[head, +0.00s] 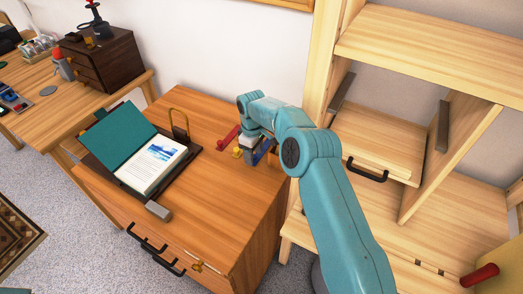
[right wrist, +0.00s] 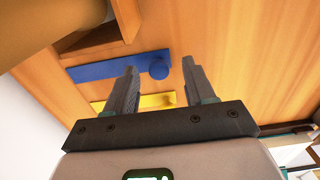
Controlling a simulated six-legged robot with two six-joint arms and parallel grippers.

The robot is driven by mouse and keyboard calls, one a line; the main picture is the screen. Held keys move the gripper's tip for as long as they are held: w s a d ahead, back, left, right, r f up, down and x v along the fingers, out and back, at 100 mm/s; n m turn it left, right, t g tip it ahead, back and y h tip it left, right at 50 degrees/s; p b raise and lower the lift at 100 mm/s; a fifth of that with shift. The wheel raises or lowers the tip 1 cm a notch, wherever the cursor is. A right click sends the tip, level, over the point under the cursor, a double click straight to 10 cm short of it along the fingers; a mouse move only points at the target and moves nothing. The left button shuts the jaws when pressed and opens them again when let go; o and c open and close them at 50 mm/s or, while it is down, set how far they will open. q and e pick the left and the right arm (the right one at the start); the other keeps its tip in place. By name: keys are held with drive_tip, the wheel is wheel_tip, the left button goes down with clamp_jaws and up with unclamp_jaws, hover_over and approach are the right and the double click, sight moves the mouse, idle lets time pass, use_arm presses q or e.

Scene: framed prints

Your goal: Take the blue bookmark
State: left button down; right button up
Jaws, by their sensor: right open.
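The blue bookmark (right wrist: 100,70) lies flat on the wooden desk in the right wrist view, with a round blue knob (right wrist: 159,71) at one end. My right gripper (right wrist: 159,66) is open, and the knob appears between its two fingertips. The gap in height between fingers and bookmark cannot be told. In the head view my right gripper (head: 256,150) is over the desk's right part, and a bit of blue (head: 265,155) shows beside it, mostly hidden. My left gripper is out of view.
A yellow bookmark (right wrist: 155,100) lies parallel to the blue one, partly behind a finger. A red bookmark (head: 228,137) lies left of my gripper. An open book (head: 150,165) rests on a dark stand to the left. A wooden shelf unit (head: 375,150) stands close on the right.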

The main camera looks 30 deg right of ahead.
drive_tip(key=shift+w+f, duration=0.1)
drive_tip(key=shift+f, duration=0.3)
clamp_jaws()
drive_tip(key=shift+r, duration=0.1)
